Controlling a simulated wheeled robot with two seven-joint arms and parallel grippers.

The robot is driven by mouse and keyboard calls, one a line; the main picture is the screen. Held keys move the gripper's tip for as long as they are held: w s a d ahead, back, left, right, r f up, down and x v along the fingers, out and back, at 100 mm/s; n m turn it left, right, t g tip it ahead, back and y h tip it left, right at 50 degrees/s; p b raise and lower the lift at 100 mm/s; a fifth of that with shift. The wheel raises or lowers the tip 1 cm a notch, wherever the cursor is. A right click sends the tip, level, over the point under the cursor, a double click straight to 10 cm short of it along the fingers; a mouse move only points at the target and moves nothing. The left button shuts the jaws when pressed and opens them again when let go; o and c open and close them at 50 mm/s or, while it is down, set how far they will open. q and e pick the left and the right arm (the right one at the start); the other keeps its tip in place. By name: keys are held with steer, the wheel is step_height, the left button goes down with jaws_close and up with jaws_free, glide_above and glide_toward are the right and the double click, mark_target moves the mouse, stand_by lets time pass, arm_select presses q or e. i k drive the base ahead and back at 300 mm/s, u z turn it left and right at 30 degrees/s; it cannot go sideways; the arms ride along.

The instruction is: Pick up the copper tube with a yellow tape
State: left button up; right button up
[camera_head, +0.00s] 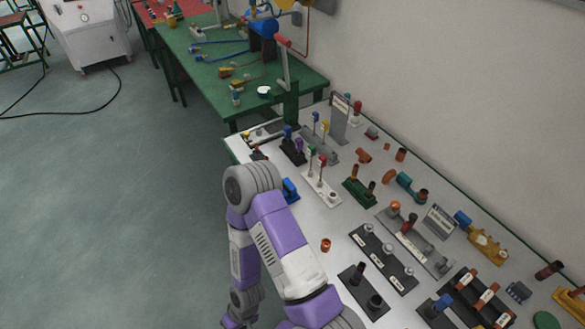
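Several copper-coloured pieces lie or stand on the white-topped table. A short copper piece (326,245) is on the table close to my arm. Others are a copper piece (363,155) and a small upright one (401,154) toward the wall. I cannot make out yellow tape on any of them, so I cannot tell which is the copper tube with a yellow tape. One purple and white arm of mine rises from the bottom edge, bends at the elbow and runs down again. Its wrist reaches the bottom edge, and no gripper fingers show.
The white-topped table (318,217) is crowded with fixtures, including a black block (383,257), a green block (359,192) and a yellow fitting (487,245). A green table (205,56) with tools stands beyond. A white cabinet (88,30) is at upper left. The left floor is mostly clear.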

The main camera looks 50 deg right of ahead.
mark_target(356, 166)
steer(key=u, duration=0.4)
steer(key=i, duration=1.35)
steer(key=z, duration=2.9)
